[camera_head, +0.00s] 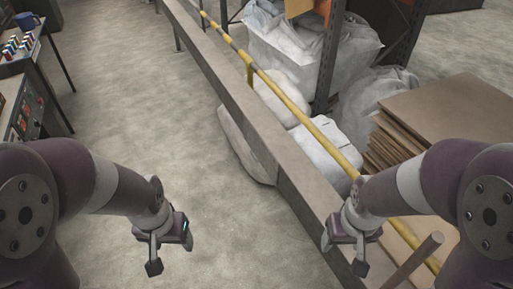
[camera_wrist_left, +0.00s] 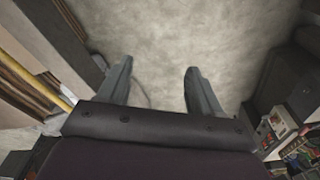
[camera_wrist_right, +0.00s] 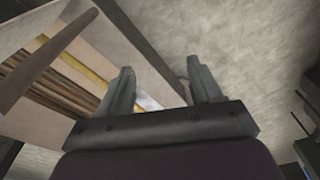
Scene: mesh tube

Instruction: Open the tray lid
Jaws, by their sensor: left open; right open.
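No tray or tray lid can be made out in any view. My left gripper (camera_head: 169,254) is open and empty above the bare floor; its parted fingers also show in the left wrist view (camera_wrist_left: 158,78). My right gripper (camera_head: 343,256) is open and empty beside the long grey beam; its parted fingers also show in the right wrist view (camera_wrist_right: 160,80). Neither gripper touches anything that I can see.
A grey beam (camera_head: 233,92) with a yellow rail (camera_head: 315,128) runs along the right. White sacks (camera_head: 335,140) and stacked brown boards (camera_head: 455,108) lie beyond it. A table with small colourful items (camera_head: 20,45) and a blue mug (camera_head: 27,20) stands far left. The middle floor (camera_head: 150,90) is clear.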

